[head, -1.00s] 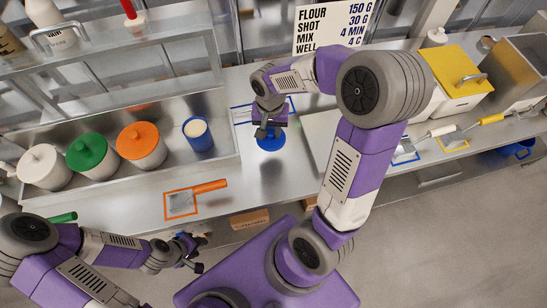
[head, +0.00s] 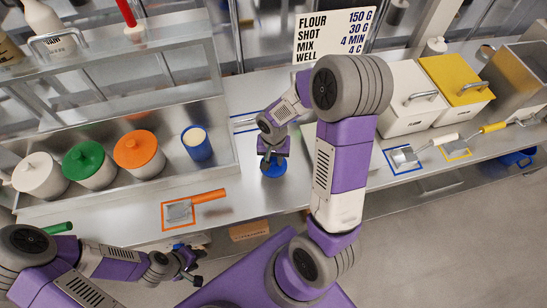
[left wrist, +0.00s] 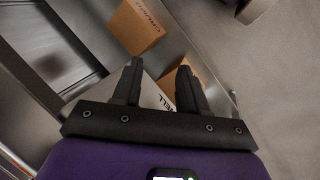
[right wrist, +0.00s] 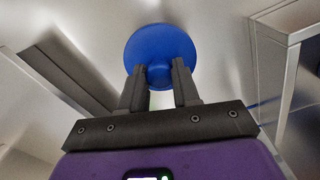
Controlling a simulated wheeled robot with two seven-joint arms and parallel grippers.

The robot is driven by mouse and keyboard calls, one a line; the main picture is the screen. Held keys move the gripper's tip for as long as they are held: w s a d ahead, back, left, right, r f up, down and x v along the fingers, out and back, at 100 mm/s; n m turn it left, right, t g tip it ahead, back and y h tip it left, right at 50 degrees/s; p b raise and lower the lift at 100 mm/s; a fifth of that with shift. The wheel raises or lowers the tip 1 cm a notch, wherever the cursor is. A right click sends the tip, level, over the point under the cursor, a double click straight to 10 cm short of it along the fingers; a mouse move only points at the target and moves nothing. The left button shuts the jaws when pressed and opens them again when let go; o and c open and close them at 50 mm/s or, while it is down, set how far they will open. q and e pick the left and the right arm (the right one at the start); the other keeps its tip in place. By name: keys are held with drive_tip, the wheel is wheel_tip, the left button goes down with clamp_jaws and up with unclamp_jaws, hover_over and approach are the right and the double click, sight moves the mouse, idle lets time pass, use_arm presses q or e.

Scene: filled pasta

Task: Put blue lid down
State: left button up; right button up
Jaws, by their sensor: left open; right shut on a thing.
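The blue lid (head: 273,171) is a round disc with a knob, low over or on the steel counter in the head view. It also shows in the right wrist view (right wrist: 158,42), at the tips of my right gripper (right wrist: 159,70). My right gripper, also in the head view (head: 272,160), is shut on the lid's knob. I cannot tell whether the lid touches the counter. The blue canister (head: 197,143) stands uncovered to the left, pale contents showing. My left gripper (head: 194,270) is open and empty in front of the counter, and shows in the left wrist view (left wrist: 158,80).
White (head: 38,176), green-lidded (head: 88,166) and orange-lidded (head: 139,153) canisters stand left of the blue one. An orange-handled scoop (head: 196,202) lies on the counter in front. White and yellow (head: 460,78) bins stand at the right. Counter around the lid is clear.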

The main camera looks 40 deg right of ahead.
sight(273, 160)
drive_tip(key=shift+f, duration=0.1)
drive_tip(key=o, duration=1)
drive_tip(key=shift+r, duration=0.2)
wheel_tip(273, 160, up, 12)
drive_tip(key=shift+p, duration=0.95)
